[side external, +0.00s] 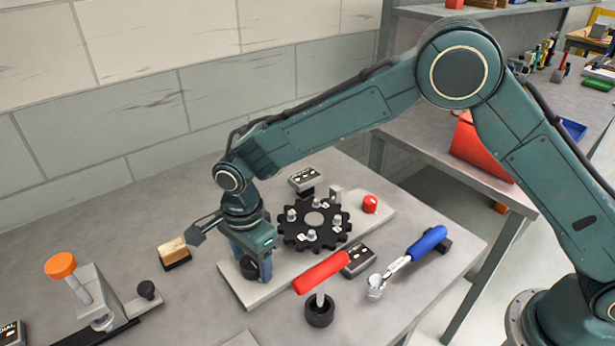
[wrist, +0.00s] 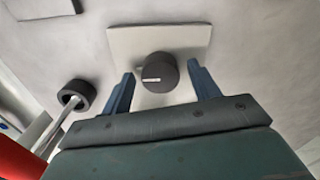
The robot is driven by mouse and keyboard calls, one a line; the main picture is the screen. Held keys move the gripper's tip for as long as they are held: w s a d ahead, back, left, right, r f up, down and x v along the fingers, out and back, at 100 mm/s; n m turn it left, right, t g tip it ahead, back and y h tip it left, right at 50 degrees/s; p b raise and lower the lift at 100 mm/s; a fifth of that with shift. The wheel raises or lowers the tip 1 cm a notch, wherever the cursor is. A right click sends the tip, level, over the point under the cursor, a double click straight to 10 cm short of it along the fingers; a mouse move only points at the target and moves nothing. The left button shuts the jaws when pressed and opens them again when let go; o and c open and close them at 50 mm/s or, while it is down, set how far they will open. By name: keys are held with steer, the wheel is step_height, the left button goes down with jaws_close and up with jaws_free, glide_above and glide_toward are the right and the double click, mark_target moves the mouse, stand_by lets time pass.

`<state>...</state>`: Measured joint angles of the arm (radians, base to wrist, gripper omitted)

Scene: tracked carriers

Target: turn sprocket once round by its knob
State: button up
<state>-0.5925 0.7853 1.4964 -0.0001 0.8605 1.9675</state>
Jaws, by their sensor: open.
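The black toothed sprocket (side external: 290,236) lies flat on a pale base plate (side external: 228,270), with several small metal posts and white marks on its face. A dark round knob (side external: 249,270) stands on the plate's near-left end. In the wrist view the knob (wrist: 159,76) has a short white line on its top. My gripper (side external: 251,272) points down at the knob, and its blue fingers are open. In the wrist view my gripper (wrist: 160,70) has one finger on each side of the knob, with gaps showing. The fingers partly hide the knob in the side view.
A red-handled tool with a round black base (side external: 320,312) stands close by to the right. A blue-handled tool (side external: 428,243), labelled dark boxes (side external: 359,260) and a red cap (side external: 370,204) lie around the plate. A brush (side external: 175,253) and an orange-topped fixture (side external: 61,265) are left.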

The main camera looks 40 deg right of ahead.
steer(key=c, duration=1)
